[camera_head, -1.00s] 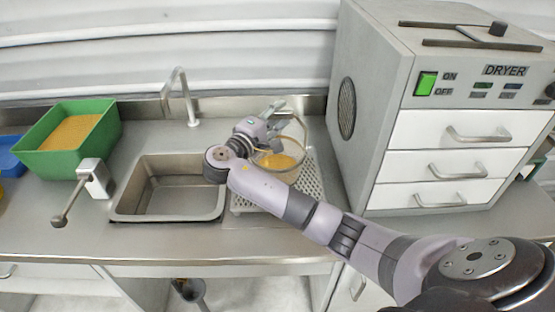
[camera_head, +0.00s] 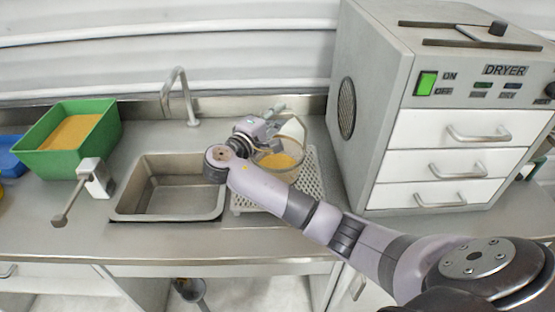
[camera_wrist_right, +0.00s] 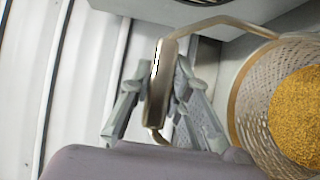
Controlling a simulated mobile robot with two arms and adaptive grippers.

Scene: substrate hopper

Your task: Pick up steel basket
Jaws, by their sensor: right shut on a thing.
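The steel basket (camera_head: 291,174) is a round mesh basket with yellow-orange grain in it. It is at the perforated drain plate right of the sink; I cannot tell whether it touches the plate. In the right wrist view the basket's mesh wall (camera_wrist_right: 256,112) shows at the right, with its handle running over to my gripper. My right gripper (camera_head: 272,124) is at the handle, above and behind the basket. In the wrist view my right gripper (camera_wrist_right: 160,95) is shut on the flat handle grip. My left gripper is not in view.
A grey dryer (camera_head: 385,100) with white drawers stands close on the right. The empty sink (camera_head: 170,190) is on the left, with a tap (camera_head: 183,95) behind it. A green bin (camera_head: 85,155) of grain stands further left, beside a lever (camera_head: 92,180).

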